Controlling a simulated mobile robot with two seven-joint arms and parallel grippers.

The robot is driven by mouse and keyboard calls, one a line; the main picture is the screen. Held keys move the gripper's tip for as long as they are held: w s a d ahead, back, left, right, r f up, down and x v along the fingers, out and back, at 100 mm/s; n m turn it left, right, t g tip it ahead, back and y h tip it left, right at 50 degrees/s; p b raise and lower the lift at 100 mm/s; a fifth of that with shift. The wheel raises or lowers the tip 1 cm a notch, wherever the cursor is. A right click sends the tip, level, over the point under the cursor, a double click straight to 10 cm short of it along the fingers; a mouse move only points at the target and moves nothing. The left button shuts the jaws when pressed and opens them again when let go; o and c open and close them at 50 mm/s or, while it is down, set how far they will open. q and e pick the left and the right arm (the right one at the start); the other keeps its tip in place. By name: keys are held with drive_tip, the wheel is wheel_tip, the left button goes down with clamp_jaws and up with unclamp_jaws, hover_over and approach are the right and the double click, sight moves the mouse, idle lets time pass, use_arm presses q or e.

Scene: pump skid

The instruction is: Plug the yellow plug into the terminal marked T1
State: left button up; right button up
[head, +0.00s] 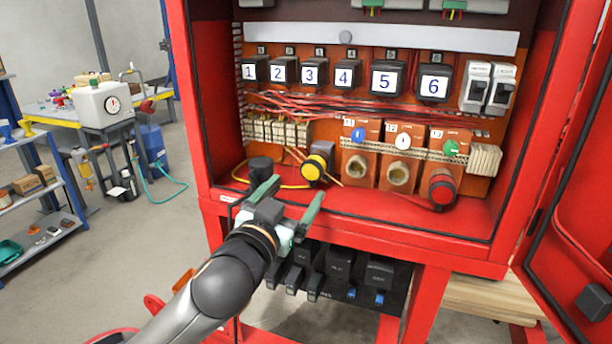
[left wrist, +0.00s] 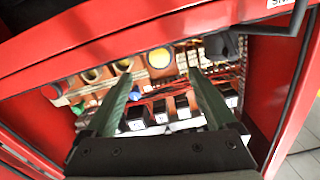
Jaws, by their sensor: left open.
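The yellow plug (head: 313,168), with a dark body, rests on the red cabinet's inner floor, left of the terminals. My left gripper (head: 297,187) is open and empty, in front of the plug and apart from it. In the left wrist view the yellow plug (left wrist: 159,60) shows just beyond and between the fingertips (left wrist: 159,75). Terminal T1 (head: 358,168) is an open round socket on an orange block with a blue knob, right of the plug; its socket also shows in the left wrist view (left wrist: 122,66). My right gripper is not in view.
A black plug (head: 260,165) stands left of the yellow one. Terminal T2 (head: 398,173) is empty. A red plug (head: 441,187) sits at the terminal with the green knob. The cabinet's front lip (head: 370,232) runs below. Red and yellow wires lie behind.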

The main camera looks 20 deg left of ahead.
sight(310, 171)
use_arm(q)
drive_tip(key=w, duration=0.9)
drive_tip(key=shift+w+d+p, duration=0.1)
drive_tip(key=shift+d+p, duration=0.05)
drive_tip(key=shift+p, duration=0.25)
drive_tip(key=shift+c, duration=0.3)
drive_tip(key=c, duration=1.4)
drive_tip(key=o, duration=0.8)
drive_tip(key=c, duration=0.8)
drive_tip(key=shift+o, duration=0.2)
drive_tip(key=shift+s+p, duration=0.4)
drive_tip(key=shift+s, duration=1.9)
